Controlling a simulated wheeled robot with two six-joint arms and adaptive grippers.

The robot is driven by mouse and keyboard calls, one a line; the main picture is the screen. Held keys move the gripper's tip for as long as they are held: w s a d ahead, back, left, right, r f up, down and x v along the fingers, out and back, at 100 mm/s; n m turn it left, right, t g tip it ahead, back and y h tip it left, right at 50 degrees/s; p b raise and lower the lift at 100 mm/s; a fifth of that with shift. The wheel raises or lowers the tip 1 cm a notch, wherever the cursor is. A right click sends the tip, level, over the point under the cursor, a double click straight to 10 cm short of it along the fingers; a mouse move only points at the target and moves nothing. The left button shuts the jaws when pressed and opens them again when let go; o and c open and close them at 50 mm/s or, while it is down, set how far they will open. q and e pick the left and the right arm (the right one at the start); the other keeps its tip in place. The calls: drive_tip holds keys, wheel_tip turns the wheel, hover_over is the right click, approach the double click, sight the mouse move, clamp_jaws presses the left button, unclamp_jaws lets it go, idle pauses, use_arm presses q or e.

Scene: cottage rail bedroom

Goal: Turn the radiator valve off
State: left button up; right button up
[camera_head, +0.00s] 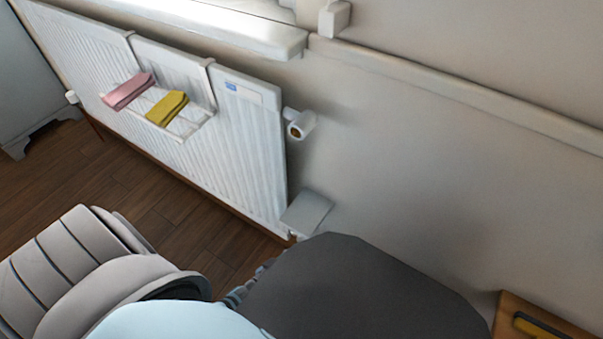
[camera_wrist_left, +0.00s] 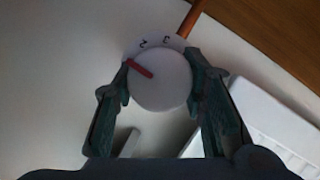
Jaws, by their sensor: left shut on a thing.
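In the left wrist view, the radiator valve is a round white dial (camera_wrist_left: 163,85) with a red mark. The mark lies at its upper left, close to the left finger. In the head view the white radiator (camera_head: 250,150) stands along the wall. My arm hides the dial and most of my left gripper there. My right gripper is not seen.
A pink cloth (camera_head: 128,91) and a yellow cloth (camera_head: 167,108) lie on a rack on the radiator. A white cylinder (camera_head: 301,124) sticks out at the radiator's upper right. A pale flat piece (camera_head: 307,212) is beside its lower corner. A wooden surface (camera_head: 545,322) is at lower right.

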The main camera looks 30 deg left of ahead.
use_arm(q)
drive_tip(key=shift+n, duration=0.4)
idle(0.3)
drive_tip(key=o, duration=1.2)
drive_tip(key=shift+c, duration=0.2)
drive_tip(key=v, duration=1.2)
drive_tip(key=shift+a, duration=0.25)
drive_tip(key=shift+f, duration=0.1)
